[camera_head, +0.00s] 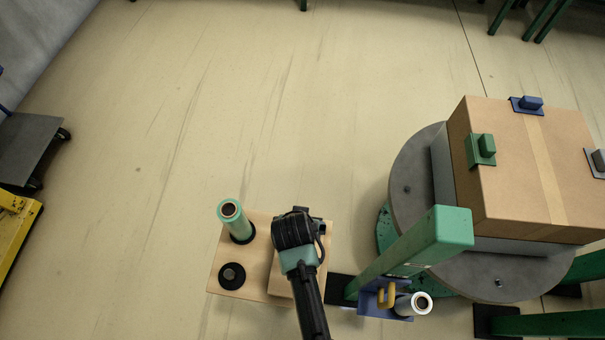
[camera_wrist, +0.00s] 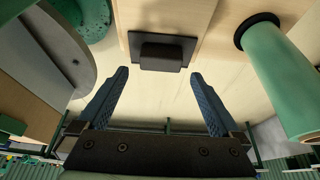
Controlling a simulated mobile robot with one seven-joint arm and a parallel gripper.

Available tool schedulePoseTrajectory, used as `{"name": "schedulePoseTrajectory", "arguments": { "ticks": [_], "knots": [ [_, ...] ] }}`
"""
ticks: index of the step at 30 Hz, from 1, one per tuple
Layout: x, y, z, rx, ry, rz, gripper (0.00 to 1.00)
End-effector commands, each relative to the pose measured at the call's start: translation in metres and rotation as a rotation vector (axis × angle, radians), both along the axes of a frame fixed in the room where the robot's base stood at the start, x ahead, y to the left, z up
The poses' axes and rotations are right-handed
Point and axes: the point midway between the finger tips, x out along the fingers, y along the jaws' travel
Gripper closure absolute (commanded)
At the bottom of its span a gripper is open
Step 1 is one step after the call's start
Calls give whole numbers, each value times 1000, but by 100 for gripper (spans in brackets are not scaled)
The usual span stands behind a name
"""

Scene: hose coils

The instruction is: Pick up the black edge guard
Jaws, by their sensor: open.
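The black edge guard (camera_wrist: 161,52) shows in the wrist view, a flat dark plate with a raised block on it. It lies against a pale wooden surface, just beyond my fingertips and roughly centred between them. My gripper (camera_wrist: 160,74) is open, with its two blue fingers apart and nothing between them. In the head view my wrist and gripper are over the right part of a wooden board (camera_head: 255,292). They hide the guard there, and the fingertips do not show.
A green film roll (camera_head: 235,221) stands on the board near a bare black holder (camera_head: 231,275). To the right are a green post (camera_head: 410,255), a white roll (camera_head: 413,304) and a turntable (camera_head: 410,180) bearing a carton (camera_head: 530,170) with blue, green and grey guards. Floor behind is clear.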

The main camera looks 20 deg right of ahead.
Motion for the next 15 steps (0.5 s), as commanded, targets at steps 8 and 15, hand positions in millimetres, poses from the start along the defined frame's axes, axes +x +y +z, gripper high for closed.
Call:
{"name": "schedulePoseTrajectory", "arguments": {
  "ticks": [8, 15],
  "knots": [
    [8, -5, -24, -1, 0, 0, 0],
    [9, -5, -25, -1, 0, 0, 0]
  ]
}}
